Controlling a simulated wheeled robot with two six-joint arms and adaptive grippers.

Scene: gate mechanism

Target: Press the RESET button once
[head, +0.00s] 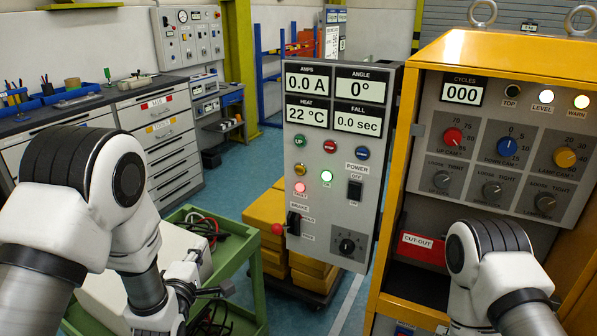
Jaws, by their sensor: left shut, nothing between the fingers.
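The grey control panel (338,197) stands upright in the middle of the head view. It has a row of green (299,140), red (330,147) and blue (362,153) buttons. A small yellow button (300,169) sits below the green one, above a lit red fault lamp (300,188). No RESET lettering is readable at this size, so I cannot tell for sure which button is RESET. My left gripper (222,289) is shut and empty, low and left of the panel, apart from it. My right arm shows at the lower right, but its gripper does not show.
A yellow cabinet (388,250) with knobs stands right. A green cart (250,262) with cables is beside my left gripper.

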